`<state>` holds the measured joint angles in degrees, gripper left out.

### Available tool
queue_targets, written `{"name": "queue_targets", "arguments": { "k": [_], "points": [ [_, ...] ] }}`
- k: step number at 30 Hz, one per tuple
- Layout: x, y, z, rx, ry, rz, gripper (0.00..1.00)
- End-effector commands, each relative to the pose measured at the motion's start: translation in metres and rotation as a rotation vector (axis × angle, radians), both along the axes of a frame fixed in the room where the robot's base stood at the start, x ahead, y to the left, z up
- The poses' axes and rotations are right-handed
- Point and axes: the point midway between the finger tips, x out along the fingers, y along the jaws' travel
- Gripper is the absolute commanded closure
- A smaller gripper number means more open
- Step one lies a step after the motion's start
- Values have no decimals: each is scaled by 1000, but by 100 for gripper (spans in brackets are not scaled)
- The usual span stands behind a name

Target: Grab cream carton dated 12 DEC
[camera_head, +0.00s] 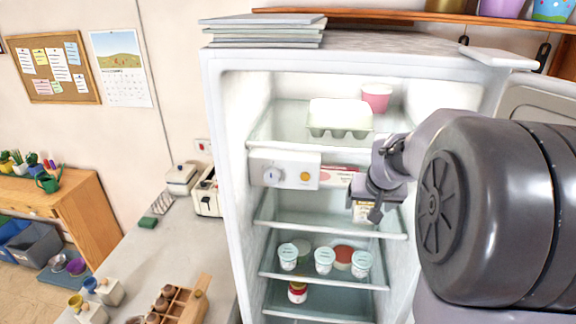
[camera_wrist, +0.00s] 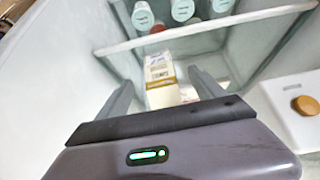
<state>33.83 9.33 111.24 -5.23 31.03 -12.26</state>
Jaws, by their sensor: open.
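A pale carton with a gold-brown band and dark print (camera_wrist: 158,72) stands inside the open fridge, between and beyond my fingertips in the wrist view. Its print is too small to read, so I cannot tell its date. In the head view, only a small part of the carton (camera_head: 362,213) shows below my gripper. My gripper (camera_wrist: 161,82) is open, with a finger to either side of the carton and no visible contact. In the head view, my gripper (camera_head: 366,206) reaches into the fridge at the middle shelf, and my arm hides the fridge's right side.
An egg box (camera_head: 340,117) and a pink tub (camera_head: 376,97) sit on the top shelf. A control box (camera_head: 284,171) hangs at the left below it. Pale lidded cups (camera_head: 323,262) stand on a lower shelf, with a red-lidded jar (camera_head: 297,292) below.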

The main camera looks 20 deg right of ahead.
Motion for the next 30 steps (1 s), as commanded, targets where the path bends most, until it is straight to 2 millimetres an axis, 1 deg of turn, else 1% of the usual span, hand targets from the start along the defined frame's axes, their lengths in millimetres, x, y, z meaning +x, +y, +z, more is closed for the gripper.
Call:
{"name": "queue_targets", "arguments": {
  "k": [5, 8, 9, 11, 13, 19, 20, 21, 23, 27, 29, 30],
  "points": [
    [22, -13, 2, 2, 1, 1, 22],
    [42, -25, 3, 1, 0, 1, 22],
    [44, -27, -9, 2, 3, 1, 22],
    [48, -29, -18, 2, 2, 1, 22],
    [51, -31, -24, 1, 1, 0, 22],
    [52, -32, -25, 0, 0, -1, 22],
    [52, -32, -25, 0, 0, -1, 24],
    [52, -31, -25, 0, 0, -1, 31],
    [52, -31, -25, 0, 0, -1, 43],
    [52, -31, -25, 0, 0, 0, 71],
    [52, -31, -25, 0, 0, 0, 82],
    [52, -31, -25, 0, 0, 0, 90]
  ]
}}
